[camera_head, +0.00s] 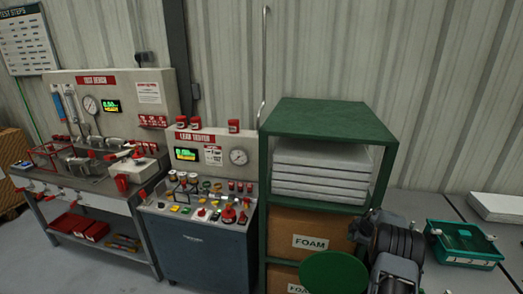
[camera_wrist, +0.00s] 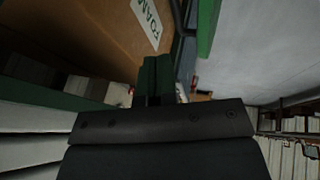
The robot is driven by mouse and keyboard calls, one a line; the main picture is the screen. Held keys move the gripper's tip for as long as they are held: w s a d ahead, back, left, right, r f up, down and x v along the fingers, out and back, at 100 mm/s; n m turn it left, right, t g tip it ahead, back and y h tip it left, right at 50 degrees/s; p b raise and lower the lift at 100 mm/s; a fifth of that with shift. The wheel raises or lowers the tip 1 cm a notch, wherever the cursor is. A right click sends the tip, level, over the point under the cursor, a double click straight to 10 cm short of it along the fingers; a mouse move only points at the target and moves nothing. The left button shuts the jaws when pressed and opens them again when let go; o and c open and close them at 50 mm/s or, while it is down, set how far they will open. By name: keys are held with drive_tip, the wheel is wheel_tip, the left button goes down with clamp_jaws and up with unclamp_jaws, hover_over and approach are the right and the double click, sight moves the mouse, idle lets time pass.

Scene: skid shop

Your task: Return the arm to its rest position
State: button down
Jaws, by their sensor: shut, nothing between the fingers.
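My gripper (camera_wrist: 157,80) shows in the wrist view as two dark green fingers close together, beyond a dark bolted plate. It is shut and empty. A brown box face with a FOAM label (camera_wrist: 146,20) lies ahead of it in that view, tilted. In the head view, dark links of my arm (camera_head: 395,245) are folded at the lower right, in front of the right side of the green shelf rack (camera_head: 328,118). My fingertips cannot be made out there.
The rack holds grey slabs (camera_head: 320,172) above FOAM boxes (camera_head: 311,241). A green disc (camera_head: 333,273) is in front. A green case (camera_head: 463,243) sits on the right table. The leak tester (camera_head: 205,245) and test bench (camera_head: 100,202) stand left. Grey floor (camera_head: 50,270) shows at lower left.

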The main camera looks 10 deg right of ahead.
drive_tip(key=w+d+r+m+t+h, duration=0.2)
drive_tip(key=d+r+m+t+h, duration=0.1)
drive_tip(key=d+m+t+h, duration=0.15)
drive_tip(key=s+a+r+m+g+h+b, duration=0.1)
drive_tip(key=s+a+r+m+g+h, duration=0.3)
drive_tip(key=s+r+m, duration=0.35)
drive_tip(key=s+a+r+y+b, duration=0.1)
drive_tip(key=s+a+r, duration=0.3)
drive_tip(key=s+a, duration=0.4)
drive_tip(key=s+a+r+m+y+b, duration=0.1)
drive_tip(key=s+a+r+y, duration=0.2)
drive_tip(key=s+a, duration=0.6)
drive_tip(key=s+a+r+y+b, duration=0.1)
drive_tip(key=s+a+r, duration=0.3)
drive_tip(key=s+a, duration=0.5)
drive_tip(key=a+y, duration=0.1)
drive_tip(key=a, duration=0.3)
drive_tip(key=shift+r+m, duration=0.3)
drive_tip(key=shift+r, duration=0.1)
drive_tip(key=shift+s+g, duration=0.1)
drive_tip(key=shift+g, duration=0.15)
